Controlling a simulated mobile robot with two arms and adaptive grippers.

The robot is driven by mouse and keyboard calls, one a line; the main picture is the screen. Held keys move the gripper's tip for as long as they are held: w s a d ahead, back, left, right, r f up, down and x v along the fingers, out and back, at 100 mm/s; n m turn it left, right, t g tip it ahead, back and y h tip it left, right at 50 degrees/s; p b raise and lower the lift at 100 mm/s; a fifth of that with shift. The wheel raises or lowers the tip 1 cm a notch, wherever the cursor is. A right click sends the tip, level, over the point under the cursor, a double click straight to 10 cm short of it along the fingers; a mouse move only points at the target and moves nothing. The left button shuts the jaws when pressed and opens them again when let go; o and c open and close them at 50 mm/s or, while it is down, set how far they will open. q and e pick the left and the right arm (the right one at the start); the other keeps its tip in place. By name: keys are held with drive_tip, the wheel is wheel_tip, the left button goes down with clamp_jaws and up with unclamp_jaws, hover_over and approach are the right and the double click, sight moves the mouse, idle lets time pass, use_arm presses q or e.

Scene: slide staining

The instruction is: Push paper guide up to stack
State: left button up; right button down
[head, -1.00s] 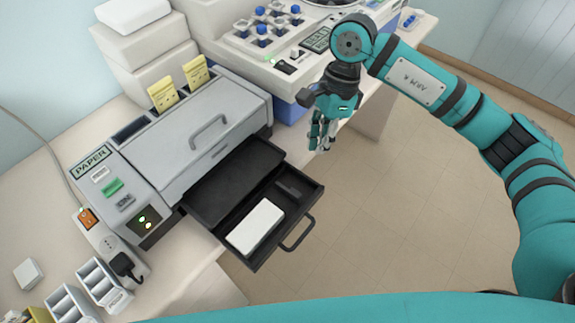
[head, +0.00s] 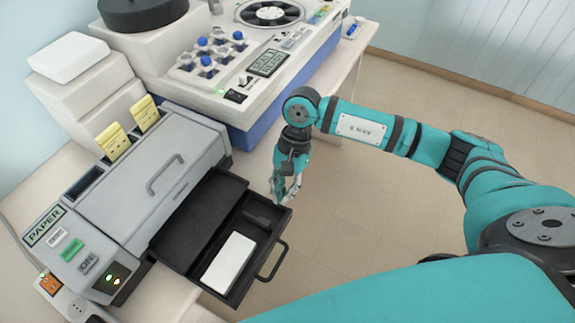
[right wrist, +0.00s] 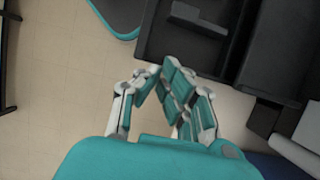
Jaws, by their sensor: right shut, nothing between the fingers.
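The paper guide (head: 262,217) is a small dark block in the far part of the open black paper tray (head: 211,270). It also shows at the top of the right wrist view (right wrist: 199,24). The white paper stack (head: 229,262) lies in the near part of the tray, with a gap of bare tray floor between it and the guide. My right gripper (head: 283,198) hangs by the tray's far right corner, apart from the guide. In the right wrist view its fingers (right wrist: 168,88) are together and empty. My left gripper is not in view.
The grey printer (head: 150,175) with a handled lid stands behind the tray. The tray's front handle (head: 274,262) sticks out over the floor. A staining machine (head: 262,62) with several blue knobs stands beyond. The floor right of the tray is free.

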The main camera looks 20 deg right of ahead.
sight(265, 225)
drive_tip(key=a, duration=0.1)
drive_tip(key=s+a+p, duration=0.1)
drive_tip(key=s+a, duration=0.1)
drive_tip(key=shift+s+r+p, duration=0.1)
drive_tip(key=shift+r+p, duration=0.15)
drive_tip(key=shift+p, duration=0.05)
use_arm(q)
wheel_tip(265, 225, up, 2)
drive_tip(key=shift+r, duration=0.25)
use_arm(e)
drive_tip(key=shift+f, duration=0.1)
drive_tip(key=s+a+b, duration=0.1)
drive_tip(key=s+a, duration=0.1)
drive_tip(key=shift+a+f+b, duration=0.15)
drive_tip(key=shift+a+b, duration=0.25)
drive_tip(key=shift+s+a, duration=0.3)
drive_tip(key=shift+s, duration=0.05)
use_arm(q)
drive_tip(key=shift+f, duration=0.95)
use_arm(e)
drive_tip(key=shift+w+d, duration=0.1)
